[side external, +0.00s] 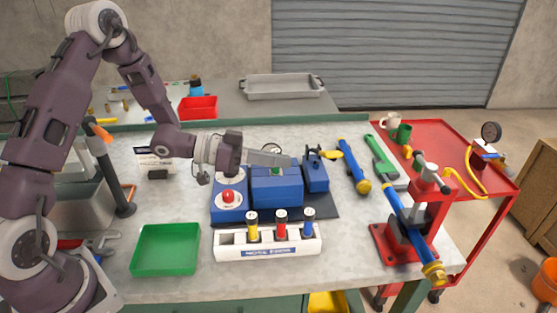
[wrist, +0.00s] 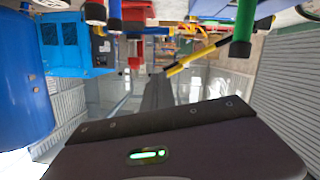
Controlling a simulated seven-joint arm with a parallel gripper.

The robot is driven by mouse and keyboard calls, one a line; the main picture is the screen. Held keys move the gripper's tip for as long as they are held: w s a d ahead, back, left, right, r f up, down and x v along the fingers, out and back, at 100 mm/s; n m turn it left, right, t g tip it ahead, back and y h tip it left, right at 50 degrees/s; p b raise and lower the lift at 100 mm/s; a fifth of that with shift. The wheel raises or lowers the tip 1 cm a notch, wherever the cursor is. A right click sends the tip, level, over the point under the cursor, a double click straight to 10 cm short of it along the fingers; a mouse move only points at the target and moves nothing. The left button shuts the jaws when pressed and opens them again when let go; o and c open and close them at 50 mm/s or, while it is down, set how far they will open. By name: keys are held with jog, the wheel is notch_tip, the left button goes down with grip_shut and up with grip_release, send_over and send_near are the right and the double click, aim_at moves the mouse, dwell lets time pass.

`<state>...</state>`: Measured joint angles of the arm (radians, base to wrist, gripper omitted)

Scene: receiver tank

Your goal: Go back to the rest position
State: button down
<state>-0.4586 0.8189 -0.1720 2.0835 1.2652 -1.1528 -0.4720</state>
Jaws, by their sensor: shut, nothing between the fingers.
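My gripper (side external: 286,160) reaches in from the left, nearly level, above the blue unit (side external: 276,188) at the middle of the bench. Its fingers are together with nothing between them. In the side view they overlap the top of the unit, and I cannot tell the gap in height. The shut fingers (wrist: 158,88) also show in the wrist view, pointing away over the bench. The blue unit has a red button (side external: 228,197) on its left part and a small green patch (side external: 276,171) on top.
A white rack (side external: 268,244) with yellow, red and blue cylinders stands in front. A green tray (side external: 166,250) is at left. A red vise (side external: 400,243) with a blue pipe (side external: 405,213) and a red cart (side external: 440,143) are at right. A lamp-like black post (side external: 112,180) stands near my arm.

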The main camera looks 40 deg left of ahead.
dwell(0.3)
jog(key=s+a+r+n+y, duration=0.4)
jog(key=s+a+r+y, duration=0.4)
jog(key=r+y, duration=0.45)
jog(key=s+d+n+g, duration=0.1)
jog(key=s+d+g, duration=0.1)
jog(key=s, duration=0.9)
jog(key=s+d+f+n+g, duration=0.1)
jog(key=s+d+g, duration=0.1)
jog(key=s, duration=0.9)
jog(key=shift+n+g+h, duration=0.3)
jog(key=shift+g+h, duration=0.1)
jog(key=shift+h, duration=0.05)
jog(key=shift+a, duration=0.1)
